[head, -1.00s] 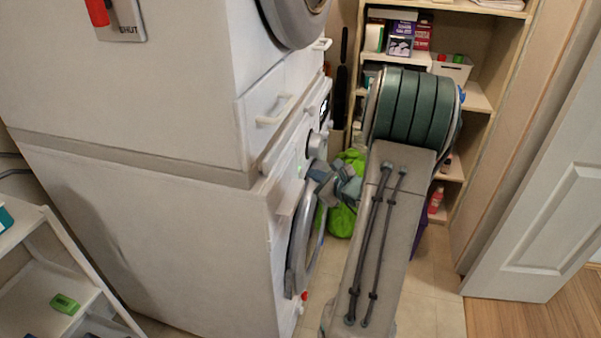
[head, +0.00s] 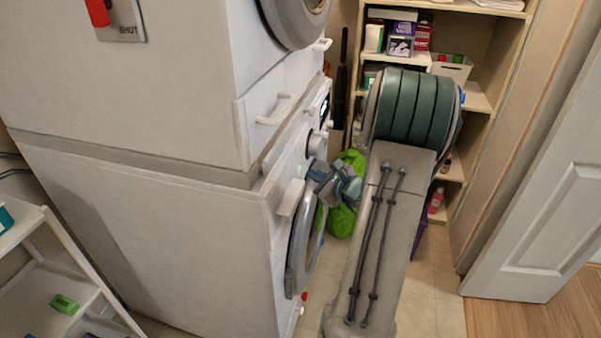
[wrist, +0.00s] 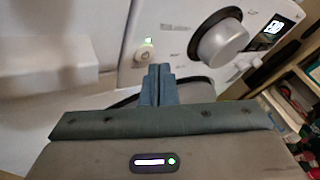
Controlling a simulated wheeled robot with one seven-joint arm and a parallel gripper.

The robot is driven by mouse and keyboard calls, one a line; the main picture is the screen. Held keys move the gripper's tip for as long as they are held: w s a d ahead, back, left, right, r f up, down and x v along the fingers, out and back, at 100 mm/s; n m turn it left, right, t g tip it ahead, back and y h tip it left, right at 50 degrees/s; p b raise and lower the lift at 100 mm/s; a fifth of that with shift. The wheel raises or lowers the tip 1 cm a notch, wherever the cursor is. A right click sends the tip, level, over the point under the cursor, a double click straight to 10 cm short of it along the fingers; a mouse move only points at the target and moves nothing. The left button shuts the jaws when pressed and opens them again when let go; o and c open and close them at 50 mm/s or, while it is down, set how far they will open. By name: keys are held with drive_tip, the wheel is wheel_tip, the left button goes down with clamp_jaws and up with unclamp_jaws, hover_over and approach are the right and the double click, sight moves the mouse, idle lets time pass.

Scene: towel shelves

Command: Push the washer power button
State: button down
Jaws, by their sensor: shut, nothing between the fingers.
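The washer (head: 170,235) is the lower white machine in the head view, its front facing right. In the wrist view its control panel shows the power button (wrist: 145,55), a small round white button with a green light above it. My gripper (wrist: 160,70) is shut and empty. In the wrist view its fingertips appear just below and right of the button; I cannot tell whether they touch the panel. In the head view my gripper (head: 315,170) is beside the washer front, near the top of the round door (head: 303,240). The button is not clear there.
A large knob (wrist: 222,40) and a lit display (wrist: 272,28) are right of the button. A second white machine (head: 160,75) sits on top. Shelves (head: 480,100) with boxes and bottles stand behind my arm. A white door (head: 545,225) is at the right.

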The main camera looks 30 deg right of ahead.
drive_tip(key=shift+w+a, duration=0.1)
idle(0.6)
drive_tip(key=shift+w+a+b, duration=0.2)
drive_tip(key=shift+w+b, duration=0.05)
drive_tip(key=shift+b, duration=0.15)
drive_tip(key=shift+w+a, duration=0.2)
drive_tip(key=shift+w, duration=0.05)
idle(0.5)
idle(0.3)
drive_tip(key=shift+s+d+b, duration=0.35)
drive_tip(key=shift+s+d, duration=0.1)
drive_tip(key=shift+s, duration=0.1)
drive_tip(key=shift+s+d, duration=1.65)
drive_tip(key=shift+s, duration=0.3)
